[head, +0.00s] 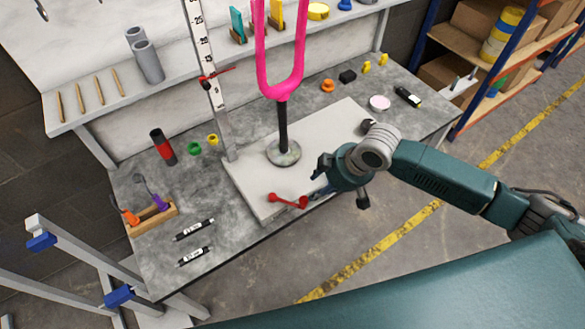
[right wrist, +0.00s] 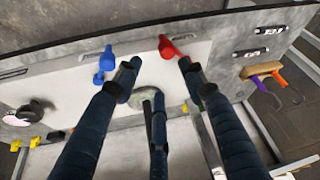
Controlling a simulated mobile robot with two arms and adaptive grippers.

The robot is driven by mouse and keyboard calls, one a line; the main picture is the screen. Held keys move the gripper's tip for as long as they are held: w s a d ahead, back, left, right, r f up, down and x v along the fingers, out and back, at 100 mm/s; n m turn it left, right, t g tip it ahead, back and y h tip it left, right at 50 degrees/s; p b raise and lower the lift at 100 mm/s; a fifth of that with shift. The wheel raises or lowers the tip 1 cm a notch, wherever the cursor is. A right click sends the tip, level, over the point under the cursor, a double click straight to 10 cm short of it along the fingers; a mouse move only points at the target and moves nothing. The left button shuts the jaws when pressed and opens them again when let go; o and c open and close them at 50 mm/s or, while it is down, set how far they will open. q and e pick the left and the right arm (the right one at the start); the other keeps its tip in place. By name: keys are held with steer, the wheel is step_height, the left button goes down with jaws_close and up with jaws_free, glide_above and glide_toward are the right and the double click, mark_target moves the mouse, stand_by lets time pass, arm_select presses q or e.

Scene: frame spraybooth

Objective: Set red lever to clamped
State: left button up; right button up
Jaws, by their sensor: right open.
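The red lever (head: 287,201) lies along the front edge of the pale base plate (head: 250,185), with a round knob at its left end. In the right wrist view the red lever (right wrist: 171,47) shows just beyond the fingertips. My right gripper (head: 322,178) is open and empty, just right of the lever and above the plate's front edge. Its dark fingers (right wrist: 158,75) are spread, and I see no clear contact with the lever. A blue lever (right wrist: 105,63) is beside the left finger in the right wrist view. My left gripper is not in view.
A pink fork-shaped frame (head: 281,85) stands upright on a round foot on the plate. A ruler post (head: 207,75) rises behind left. Markers (head: 194,230), a tool holder (head: 153,216) and small coloured parts lie on the grey bench. The floor in front is clear.

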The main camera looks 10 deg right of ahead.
steer(key=r, duration=0.1)
glide_above(304, 199)
steer(key=s+d, duration=0.2)
steer(key=shift+n, duration=0.3)
steer(key=f, duration=0.4)
steer(key=shift+w+a+f, duration=0.1)
steer(key=shift+a+f, duration=0.1)
steer(key=shift+f, duration=0.15)
steer(key=x, duration=0.2)
steer(key=shift+w+a+f, duration=0.1)
steer(key=shift+w+f, duration=0.05)
steer(key=shift+f, duration=0.2)
steer(key=shift+w+a+f, duration=0.2)
steer(key=shift+f, duration=0.65)
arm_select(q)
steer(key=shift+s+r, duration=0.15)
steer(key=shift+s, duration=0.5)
arm_select(e)
steer(key=shift+w+r, duration=0.1)
jaws_close()
